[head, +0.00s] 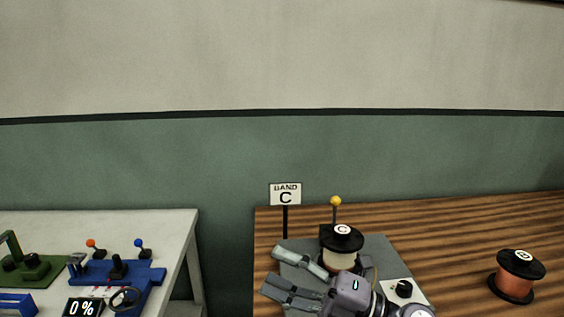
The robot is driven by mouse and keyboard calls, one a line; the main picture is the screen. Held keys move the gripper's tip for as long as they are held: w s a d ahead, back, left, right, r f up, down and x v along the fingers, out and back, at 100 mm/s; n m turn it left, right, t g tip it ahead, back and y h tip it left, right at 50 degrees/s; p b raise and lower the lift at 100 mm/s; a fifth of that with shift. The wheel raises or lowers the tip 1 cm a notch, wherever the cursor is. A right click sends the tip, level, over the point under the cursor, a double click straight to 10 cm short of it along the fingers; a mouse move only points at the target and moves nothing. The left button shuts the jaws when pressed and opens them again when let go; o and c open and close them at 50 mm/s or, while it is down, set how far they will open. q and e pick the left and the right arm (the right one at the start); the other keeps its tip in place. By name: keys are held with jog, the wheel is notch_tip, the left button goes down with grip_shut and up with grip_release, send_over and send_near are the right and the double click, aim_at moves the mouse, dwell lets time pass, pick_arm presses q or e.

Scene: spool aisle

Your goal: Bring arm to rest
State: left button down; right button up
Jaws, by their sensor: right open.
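My right gripper (292,277) reaches in from the bottom over the near part of the wooden table. Its two grey fingers are spread and point left, with nothing seen between them. A spool marked C (341,238), with a black top and a pale body, stands upright on a grey plate (376,252) just behind the gripper. The gripper hides the spool's lower part, and I cannot tell whether they touch. My left gripper is out of view.
A sign reading "BAND C" (286,194) and a yellow-tipped post (335,202) stand behind the plate. A copper spool marked B (517,275) is at right on the wooden table (450,235). A white table (160,223) at left holds blue and green devices. A gap separates the tables.

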jog(key=w+d+f+m+t+h, duration=0.2)
jog(key=w+d+m+t+h, duration=0.2)
jog(key=d+m+t+h, duration=0.8)
jog(key=s+d+f+m+g+h, duration=0.3)
jog(key=d+f+m+h, duration=0.1)
jog(key=f+m, duration=0.5)
jog(key=s+d+f+m+g+h, duration=0.2)
jog(key=s+d+f+m+h, duration=0.15)
jog(key=f+m, duration=0.55)
jog(key=s+d+f+m+g, duration=0.1)
jog(key=s+f+g, duration=0.5)
jog(key=s, duration=0.4)
jog(key=s+f+g, duration=0.4)
jog(key=s+f, duration=0.4)
jog(key=s, duration=0.3)
notch_tip(320, 180, down, 26)
jog(key=g, duration=0.2)
jog(key=s+d+f, duration=0.3)
jog(key=s+f, duration=1.3)
jog(key=s, duration=0.1)
jog(key=shift+s+g, duration=0.35)
jog(key=shift+g, duration=0.05)
jog(key=shift+f, duration=0.1)
